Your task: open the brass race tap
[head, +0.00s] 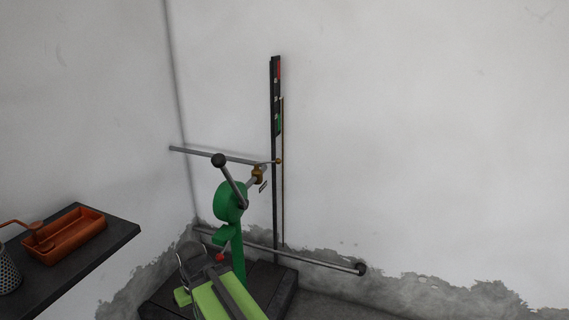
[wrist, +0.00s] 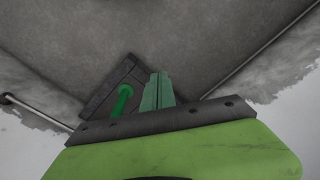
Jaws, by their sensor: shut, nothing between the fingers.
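The brass tap (head: 258,175) shows small in the head view, on a short grey pipe at the upper right of a dark green machine (head: 229,202). A thin handle (head: 263,186) hangs at a slant beside the tap; its exact setting is too small to tell. My gripper (wrist: 157,90) shows in the wrist view with its green fingers shut and empty, pointing over the floor. Beside the fingers is a green post (wrist: 123,97) on a dark base (wrist: 98,107). The tap cannot be made out in the wrist view. I cannot clearly pick out my fingertips in the head view.
The machine has a black-knobbed lever (head: 218,160) and a red knob (head: 221,257). Behind it stands a tall dark gauge (head: 275,100) with red and green bands. A low rail (head: 320,261) runs right. A dark table (head: 122,232) at left bears an orange tray (head: 90,238).

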